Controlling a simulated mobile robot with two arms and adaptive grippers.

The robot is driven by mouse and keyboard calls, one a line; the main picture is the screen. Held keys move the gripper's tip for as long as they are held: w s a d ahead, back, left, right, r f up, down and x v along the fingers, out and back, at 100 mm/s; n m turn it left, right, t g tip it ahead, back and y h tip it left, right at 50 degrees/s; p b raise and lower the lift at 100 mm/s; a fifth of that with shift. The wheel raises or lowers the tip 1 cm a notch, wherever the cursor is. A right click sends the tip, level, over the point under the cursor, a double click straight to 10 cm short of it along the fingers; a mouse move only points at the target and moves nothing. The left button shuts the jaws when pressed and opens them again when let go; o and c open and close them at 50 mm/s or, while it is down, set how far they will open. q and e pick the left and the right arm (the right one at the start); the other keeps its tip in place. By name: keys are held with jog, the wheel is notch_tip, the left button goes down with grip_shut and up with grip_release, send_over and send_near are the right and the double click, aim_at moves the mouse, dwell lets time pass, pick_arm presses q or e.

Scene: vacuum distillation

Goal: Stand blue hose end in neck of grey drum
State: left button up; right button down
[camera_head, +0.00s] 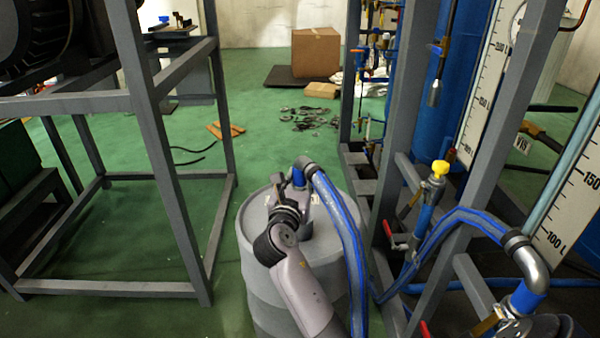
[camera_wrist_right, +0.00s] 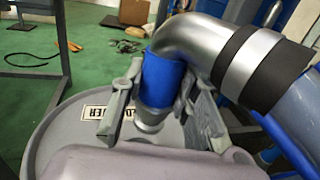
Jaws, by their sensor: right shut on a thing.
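The grey drum (camera_head: 257,245) stands on the floor at the lower middle, and its lid (camera_wrist_right: 65,140) shows in the wrist view with a printed label. The blue hose (camera_head: 348,235) arches over the drum's right side to a metal elbow (camera_wrist_right: 195,45) with a blue end (camera_wrist_right: 162,82) pointing down. My right gripper (camera_head: 298,190) is above the lid, its fingers on either side of the blue end (camera_head: 298,178), shut on it (camera_wrist_right: 162,108). The blue end is nearly upright and meets a grey metal collar (camera_wrist_right: 150,121) at the lid. How deep it sits is hidden. My left gripper is out of view.
A grey frame (camera_head: 160,180) stands left of the drum. To the right are a pipe rack (camera_head: 405,180) with valves, blue columns and litre scales (camera_head: 490,85). A cardboard box (camera_head: 316,52) and scattered metal parts (camera_head: 308,118) lie behind. Green floor is clear between frame and drum.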

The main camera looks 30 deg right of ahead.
aim_at(300, 188)
notch_tip(300, 188, down, 3)
jog(key=shift+r+b, duration=0.2)
jog(key=shift+b, duration=0.7)
jog(key=shift+f, duration=0.4)
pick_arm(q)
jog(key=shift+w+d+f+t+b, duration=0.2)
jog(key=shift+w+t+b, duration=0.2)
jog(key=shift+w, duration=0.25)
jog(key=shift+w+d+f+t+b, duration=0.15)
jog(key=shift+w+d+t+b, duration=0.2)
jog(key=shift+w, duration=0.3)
pick_arm(e)
jog(key=shift+f, duration=1.05)
pick_arm(q)
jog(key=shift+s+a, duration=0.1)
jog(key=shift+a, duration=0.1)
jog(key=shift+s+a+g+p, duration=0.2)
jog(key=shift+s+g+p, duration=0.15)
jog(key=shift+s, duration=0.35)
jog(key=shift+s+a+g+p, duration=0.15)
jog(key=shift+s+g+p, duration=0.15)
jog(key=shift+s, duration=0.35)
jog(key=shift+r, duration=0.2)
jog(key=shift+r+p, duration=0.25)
jog(key=shift+p, duration=0.2)
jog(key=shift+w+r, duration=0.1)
